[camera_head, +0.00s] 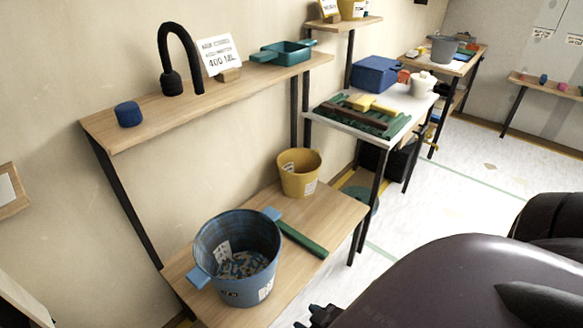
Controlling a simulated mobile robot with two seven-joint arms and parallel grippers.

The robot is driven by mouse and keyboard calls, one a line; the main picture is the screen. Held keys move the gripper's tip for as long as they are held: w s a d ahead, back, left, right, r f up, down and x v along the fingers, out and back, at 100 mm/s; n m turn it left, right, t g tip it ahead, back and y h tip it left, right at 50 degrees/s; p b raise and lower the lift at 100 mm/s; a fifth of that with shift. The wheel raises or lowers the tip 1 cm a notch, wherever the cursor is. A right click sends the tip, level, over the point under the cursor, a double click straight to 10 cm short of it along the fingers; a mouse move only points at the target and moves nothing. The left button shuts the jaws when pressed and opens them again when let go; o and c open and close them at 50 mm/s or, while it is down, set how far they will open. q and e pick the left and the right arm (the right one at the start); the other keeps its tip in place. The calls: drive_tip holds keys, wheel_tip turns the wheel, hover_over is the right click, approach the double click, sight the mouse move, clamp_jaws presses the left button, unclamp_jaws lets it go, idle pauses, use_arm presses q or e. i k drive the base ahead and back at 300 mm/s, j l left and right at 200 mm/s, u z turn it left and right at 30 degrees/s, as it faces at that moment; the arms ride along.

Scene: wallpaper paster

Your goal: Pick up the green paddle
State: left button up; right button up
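A long, flat green paddle (302,239) lies on the lower wooden table, just right of the blue bucket (238,275). My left gripper is not in view.
The blue bucket holds grey bits. A yellow bucket (299,173) stands at the table's back. Above is a shelf (140,132) with a black tap, blue cup and teal tray. A white table (400,133) stands behind right. My dark arm covers the lower right.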

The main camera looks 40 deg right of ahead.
sight(312, 246)
drive_tip(key=l, duration=1.1)
drive_tip(key=k+l+u, duration=0.1)
drive_tip(key=l, duration=0.95)
